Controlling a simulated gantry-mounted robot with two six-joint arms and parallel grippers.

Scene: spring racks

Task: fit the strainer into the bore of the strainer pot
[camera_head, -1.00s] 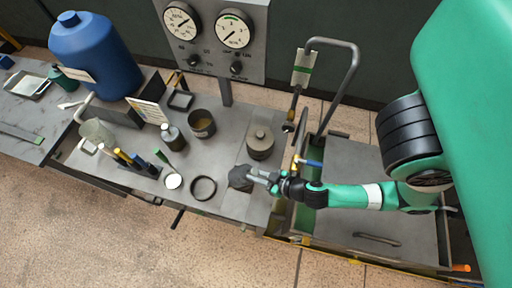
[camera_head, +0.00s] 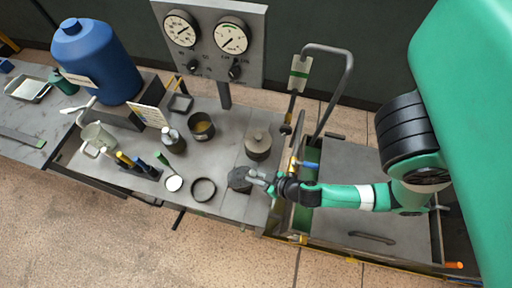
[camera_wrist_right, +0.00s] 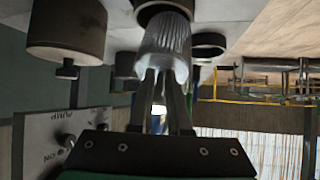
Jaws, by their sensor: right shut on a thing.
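My right gripper (camera_wrist_right: 163,95) is shut on the strainer (camera_wrist_right: 166,45), a pale ribbed cylinder, gripped at its near end. A dark round body (camera_wrist_right: 163,8), which looks like the strainer pot, is cut off at the top of the right wrist view. The strainer's far end meets or overlaps its edge; I cannot tell whether it is inside the bore. In the head view my right gripper (camera_head: 258,180) is beside a dark object (camera_head: 238,179) near the bench's right end, probably the same pot. The strainer is not distinct there. My left gripper is not in view.
A lidded grey pot (camera_head: 258,143) stands behind my right gripper. A black ring (camera_head: 203,190) lies to its left, with a dark cup (camera_head: 202,126) farther back. A gauge panel (camera_head: 210,42) stands behind the bench. A cart with a tall handle (camera_head: 347,75) adjoins on the right.

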